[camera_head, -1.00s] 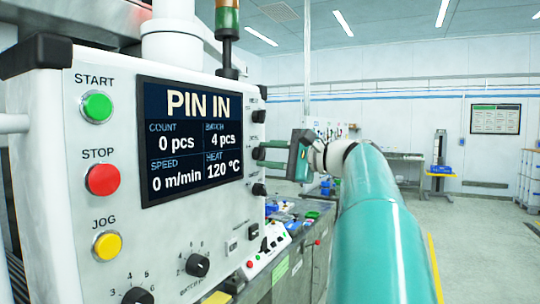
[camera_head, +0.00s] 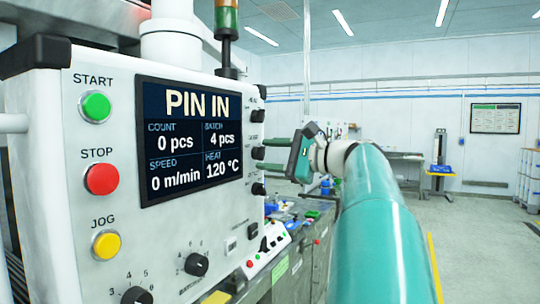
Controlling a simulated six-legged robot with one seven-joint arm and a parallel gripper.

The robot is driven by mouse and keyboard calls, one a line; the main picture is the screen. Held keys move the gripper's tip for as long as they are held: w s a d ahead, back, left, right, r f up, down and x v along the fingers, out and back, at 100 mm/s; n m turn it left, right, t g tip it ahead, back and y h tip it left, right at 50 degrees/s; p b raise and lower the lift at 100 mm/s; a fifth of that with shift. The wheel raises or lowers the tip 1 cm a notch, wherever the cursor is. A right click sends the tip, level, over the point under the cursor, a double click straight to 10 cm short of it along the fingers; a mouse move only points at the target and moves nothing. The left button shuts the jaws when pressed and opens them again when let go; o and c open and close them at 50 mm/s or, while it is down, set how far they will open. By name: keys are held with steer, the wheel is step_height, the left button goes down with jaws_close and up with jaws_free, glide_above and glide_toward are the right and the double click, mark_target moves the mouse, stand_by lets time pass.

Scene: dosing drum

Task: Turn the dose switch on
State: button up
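The white control panel (camera_head: 75,215) fills the left side, with a column of small black switches along its right edge: an upper one (camera_head: 257,116), a middle one (camera_head: 258,153) and a lower one (camera_head: 258,189). Their labels are too small and slanted to read, so I cannot tell which is the dose switch. My gripper (camera_head: 270,154) is at the middle switch, coming from the right. Its two green fingers are apart, one above and one below that switch's height, with a gap between them. Whether they touch anything is unclear.
The panel screen (camera_head: 190,143) reads PIN IN, count 0, batch 4. Green, red and yellow buttons and rotary knobs (camera_head: 197,264) share the panel. A cluttered bench (camera_head: 300,210) stands below and behind my gripper. Open floor (camera_head: 480,245) lies to the right.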

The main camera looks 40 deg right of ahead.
steer(key=shift+o, duration=0.4)
steer(key=shift+w+a, duration=0.1)
steer(key=v, duration=1.3)
steer(key=shift+s+d, duration=0.2)
steer(key=shift+s, duration=0.15)
